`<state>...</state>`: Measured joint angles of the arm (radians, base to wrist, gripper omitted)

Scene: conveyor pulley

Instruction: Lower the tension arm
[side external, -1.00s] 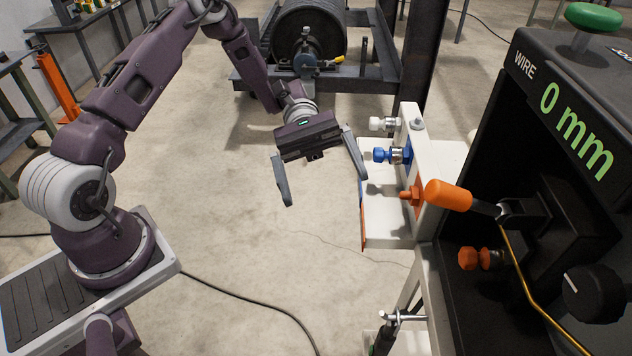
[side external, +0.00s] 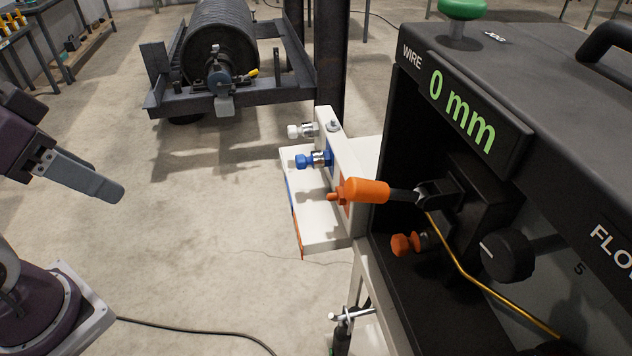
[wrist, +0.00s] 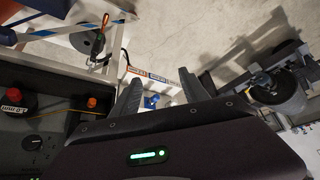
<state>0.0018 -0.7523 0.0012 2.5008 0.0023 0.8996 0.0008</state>
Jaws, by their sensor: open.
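The tension arm appears to be the lever with the orange grip (side external: 365,190) on the front of the dark wire machine (side external: 510,90). It lies roughly level, its grip pointing left from a black pivot. One finger of my gripper (side external: 85,177) shows at the left edge of the side view, well away from the lever over open floor. In the wrist view both fingers of my gripper (wrist: 160,88) are apart with nothing held between them. I cannot clearly make out the lever in the wrist view.
A white bracket (side external: 320,225) with white, blue (side external: 305,161) and orange knobs stands just left of the lever. An orange knob (side external: 403,244) and a black dial (side external: 508,255) sit below it. A roller stand (side external: 225,100) is behind. Floor between gripper and bracket is clear.

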